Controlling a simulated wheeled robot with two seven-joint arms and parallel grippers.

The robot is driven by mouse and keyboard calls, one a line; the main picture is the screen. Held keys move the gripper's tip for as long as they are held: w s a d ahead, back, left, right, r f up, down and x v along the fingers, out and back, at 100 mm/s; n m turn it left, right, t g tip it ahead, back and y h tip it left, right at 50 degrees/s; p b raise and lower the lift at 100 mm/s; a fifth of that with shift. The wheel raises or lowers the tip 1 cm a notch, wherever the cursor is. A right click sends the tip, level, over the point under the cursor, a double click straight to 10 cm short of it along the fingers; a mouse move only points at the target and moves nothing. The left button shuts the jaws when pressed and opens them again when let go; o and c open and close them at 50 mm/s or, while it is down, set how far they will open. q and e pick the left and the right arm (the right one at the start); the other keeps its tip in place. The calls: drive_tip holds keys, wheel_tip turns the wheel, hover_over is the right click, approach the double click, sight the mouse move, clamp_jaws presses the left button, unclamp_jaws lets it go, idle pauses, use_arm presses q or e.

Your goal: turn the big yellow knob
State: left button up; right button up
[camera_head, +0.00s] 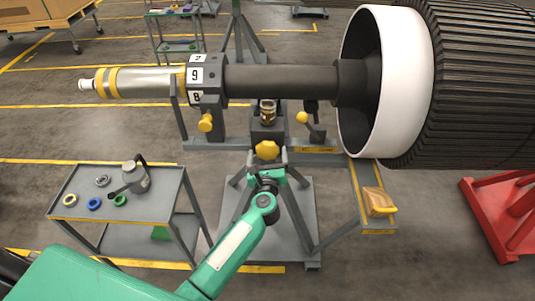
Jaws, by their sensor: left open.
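The big yellow knob (267,149) is a lobed knob low in the middle of the grey rotor stand, below the dark shaft. My left gripper (267,160) reaches up from the bottom of the head view, with its two fingers apart just below and to either side of the knob. I cannot tell whether the fingers touch it. A smaller yellow knob (206,123) sits to the left under the numbered collar (196,76). A yellow ball-ended lever (302,117) stands to the right. My right gripper is not in view.
A grey cart (160,187) at left carries coloured rings (93,203) and a grey can (134,177). The large ribbed rotor with a white rim (408,82) fills the upper right. A red stand (505,215) is at far right. A yellow-edged arm (372,218) projects at right.

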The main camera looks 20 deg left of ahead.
use_arm(q)
drive_tip(key=shift+w, duration=0.15)
drive_tip(key=shift+c, duration=0.3)
drive_tip(key=c, duration=0.7)
drive_tip(key=shift+c, duration=1.2)
drive_tip(key=m+p, duration=0.2)
drive_tip(key=m, duration=0.2)
drive_tip(key=shift+a+r+p, duration=0.1)
drive_tip(key=shift+p, duration=0.3)
drive_tip(key=m+p, duration=0.2)
drive_tip(key=m, duration=0.2)
drive_tip(key=shift+m, duration=0.3)
drive_tip(key=m+p, duration=0.3)
drive_tip(key=m, duration=0.2)
drive_tip(key=shift+a+m+p, duration=0.1)
drive_tip(key=shift+m+p, duration=0.7)
drive_tip(key=shift+m, duration=1.2)
